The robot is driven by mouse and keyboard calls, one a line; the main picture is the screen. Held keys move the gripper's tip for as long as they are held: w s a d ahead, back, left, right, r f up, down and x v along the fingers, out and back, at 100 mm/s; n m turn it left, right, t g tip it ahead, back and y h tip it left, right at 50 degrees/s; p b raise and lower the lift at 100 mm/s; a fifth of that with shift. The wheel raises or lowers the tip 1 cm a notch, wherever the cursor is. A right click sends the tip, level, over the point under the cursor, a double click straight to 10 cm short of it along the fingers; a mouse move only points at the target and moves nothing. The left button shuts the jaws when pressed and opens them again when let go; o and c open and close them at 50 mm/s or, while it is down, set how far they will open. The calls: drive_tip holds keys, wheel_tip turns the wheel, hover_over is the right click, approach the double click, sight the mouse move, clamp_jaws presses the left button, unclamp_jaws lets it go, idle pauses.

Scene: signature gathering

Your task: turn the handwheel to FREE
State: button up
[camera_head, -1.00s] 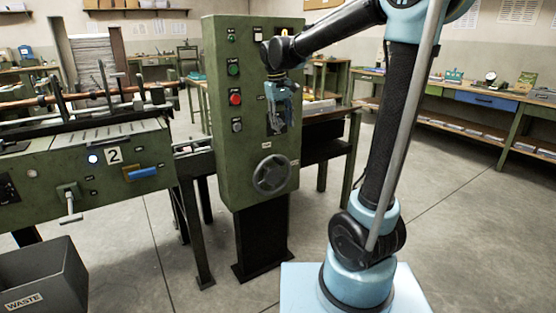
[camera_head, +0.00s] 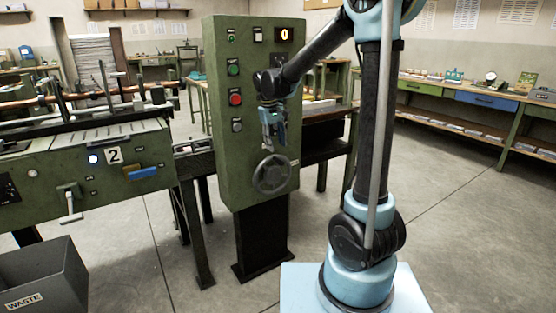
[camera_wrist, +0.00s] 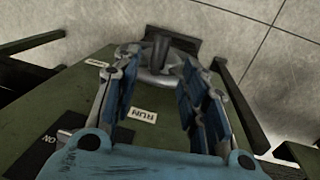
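The grey handwheel (camera_head: 272,174) is on the lower front of the green control cabinet (camera_head: 222,150). In the wrist view the handwheel (camera_wrist: 150,66) shows beyond my fingers, with its dark handle knob standing up. My gripper (camera_head: 272,143) is just above the wheel in the head view. In the wrist view my gripper (camera_wrist: 162,95) has its two blue-padded fingers spread apart, with nothing between them. A white RUN label (camera_wrist: 142,115) sits on the panel near the wheel. Another label (camera_wrist: 96,63) beside the wheel is too small to read. I cannot read a FREE mark.
Buttons, including a red one (camera_head: 235,99), line the cabinet's left side, and a display (camera_head: 284,34) reads 0. A machine bench (camera_head: 90,175) stands at left with a waste bin (camera_head: 45,275) below. The floor right of the cabinet is clear.

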sight(279, 159)
drive_tip(key=f, duration=0.5)
drive_tip(key=d+f, duration=0.1)
drive_tip(key=f, duration=0.1)
drive_tip(key=shift+w+f, duration=0.25)
drive_tip(key=shift+w, duration=0.1)
clamp_jaws()
